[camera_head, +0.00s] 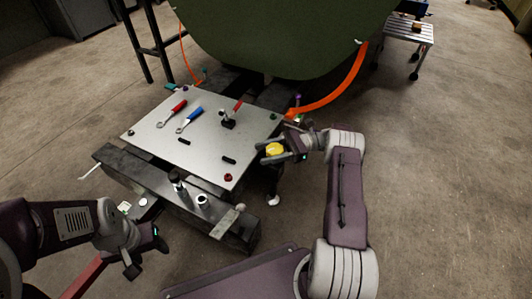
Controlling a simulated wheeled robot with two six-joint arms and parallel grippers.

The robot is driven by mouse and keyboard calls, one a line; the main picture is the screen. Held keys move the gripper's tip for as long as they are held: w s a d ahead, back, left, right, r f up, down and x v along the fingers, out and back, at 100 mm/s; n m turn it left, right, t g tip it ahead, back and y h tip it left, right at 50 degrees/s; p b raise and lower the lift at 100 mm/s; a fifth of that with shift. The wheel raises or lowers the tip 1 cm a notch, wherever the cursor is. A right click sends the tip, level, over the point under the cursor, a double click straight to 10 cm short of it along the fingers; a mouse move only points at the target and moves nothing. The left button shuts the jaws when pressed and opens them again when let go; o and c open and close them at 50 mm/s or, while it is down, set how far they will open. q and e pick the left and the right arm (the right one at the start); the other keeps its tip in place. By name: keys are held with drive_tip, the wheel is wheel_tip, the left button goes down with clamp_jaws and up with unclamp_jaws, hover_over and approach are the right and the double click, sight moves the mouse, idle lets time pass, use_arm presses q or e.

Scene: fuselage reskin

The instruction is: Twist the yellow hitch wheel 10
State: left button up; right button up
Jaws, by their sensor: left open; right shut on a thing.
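The yellow hitch wheel (274,149) is small and round, at the right edge of the metal plate's stand. My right gripper (268,152) comes in from the right with its fingers on either side of the wheel and is shut on it. The fingers and the wheel's own shape partly hide how it is mounted. My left gripper (145,262) is open at the lower left, well away from the wheel and in front of the dark beam.
A silver plate (150,135) holds a red-handled tool (178,106), a blue-handled tool (194,113) and small knobs. A dark beam (150,176) lies in front. A green fuselage (275,35) with an orange hose (345,85) stands behind.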

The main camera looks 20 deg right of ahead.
use_arm(q)
drive_tip(key=shift+f, duration=0.2)
use_arm(e)
drive_tip(key=shift+s+n+g, duration=0.2)
drive_tip(key=shift+n+g, duration=0.3)
drive_tip(key=shift+g, duration=0.3)
drive_tip(key=o, duration=1.4)
drive_tip(key=shift+a, duration=0.1)
drive_tip(key=shift+c, duration=0.2)
